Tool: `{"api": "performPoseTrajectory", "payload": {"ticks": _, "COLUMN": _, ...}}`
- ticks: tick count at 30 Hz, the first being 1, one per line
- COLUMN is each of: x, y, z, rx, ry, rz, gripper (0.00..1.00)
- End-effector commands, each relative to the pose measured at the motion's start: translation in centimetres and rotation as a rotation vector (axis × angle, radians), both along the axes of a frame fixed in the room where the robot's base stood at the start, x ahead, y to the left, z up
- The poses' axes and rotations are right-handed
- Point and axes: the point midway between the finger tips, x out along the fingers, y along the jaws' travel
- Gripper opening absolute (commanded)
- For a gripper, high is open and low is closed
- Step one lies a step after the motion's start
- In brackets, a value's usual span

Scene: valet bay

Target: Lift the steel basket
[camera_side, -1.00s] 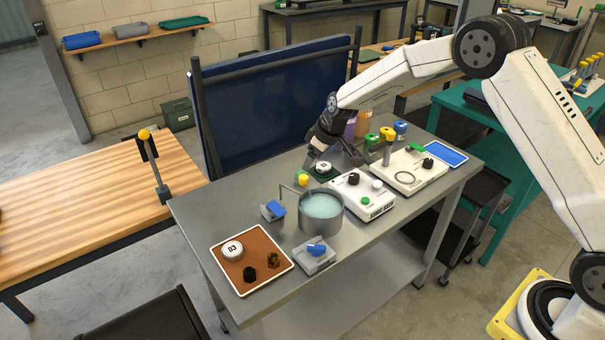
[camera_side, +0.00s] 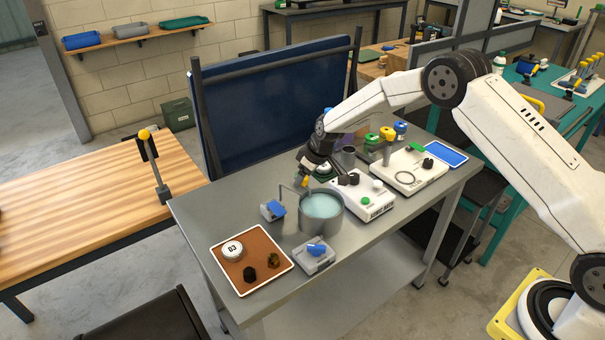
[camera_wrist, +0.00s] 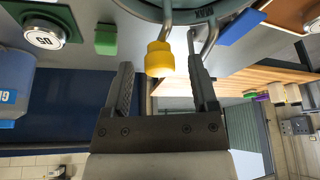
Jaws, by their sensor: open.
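A round steel pot (camera_side: 337,222) of pale blue-green liquid stands on the grey bench; its wall also shows at the top of the wrist view (camera_wrist: 205,14). A yellow grip (camera_wrist: 160,60) on a steel rod sticks out beside the pot's rim; it also shows in the side view (camera_side: 304,182). It looks like the basket's handle, but the basket body cannot be made out. My gripper (camera_side: 306,174) is open at the pot's far left side. In the wrist view, my gripper's fingers (camera_wrist: 159,57) stand on either side of the yellow grip, with gaps visible.
A thin bent steel rod (camera_side: 288,187) and a small blue-topped unit (camera_side: 272,210) stand left of the pot. White units (camera_side: 362,200) stand to its right. A grey box with a blue knob (camera_side: 316,254) and a brown tray (camera_side: 222,263) are in front. A dark blue panel (camera_side: 275,100) stands behind.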

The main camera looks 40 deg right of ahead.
Motion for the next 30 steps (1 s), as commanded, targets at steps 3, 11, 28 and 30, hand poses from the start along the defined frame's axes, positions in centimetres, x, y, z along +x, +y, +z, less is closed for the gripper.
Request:
{"api": "performPoseTrajectory", "payload": {"ticks": 3, "x": 0.01, "y": 0.00, "z": 0.00, "rx": 0.000, "ry": 0.000, "rz": 0.000, "gripper": 0.75}}
{"api": "performPoseTrajectory", "payload": {"ticks": 11, "x": 0.00, "y": 0.00, "z": 0.02, "rx": 0.000, "ry": 0.000, "rz": 0.000, "gripper": 0.15}}
{"api": "performPoseTrajectory", "payload": {"ticks": 28, "x": 0.00, "y": -0.02, "z": 0.05, "rx": 0.000, "ry": 0.000, "rz": 0.000, "gripper": 0.00}}
{"api": "performPoseTrajectory", "payload": {"ticks": 30, "x": 0.00, "y": -0.03, "z": 0.05, "rx": 0.000, "ry": 0.000, "rz": 0.000, "gripper": 0.00}}
